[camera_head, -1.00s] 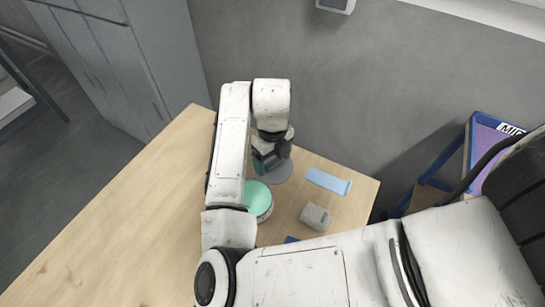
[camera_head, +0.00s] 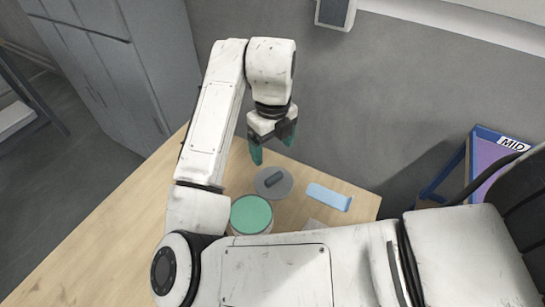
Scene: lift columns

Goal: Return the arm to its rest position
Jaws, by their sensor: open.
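My gripper (camera_head: 272,150) hangs from the end of my white arm, above the far part of the wooden table. Its dark jaws with teal fingertips are apart, and I see nothing between them. A grey round disc with a dark knob (camera_head: 274,183) lies on the table below and apart from my gripper. My arm reaches across the front of the view and bends upward at the left.
A round container with a green top (camera_head: 250,214) stands near my forearm. A light blue flat piece (camera_head: 328,196) lies to the right. The wooden table (camera_head: 110,222) is bare at left. A blue-framed rack (camera_head: 447,176) stands right.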

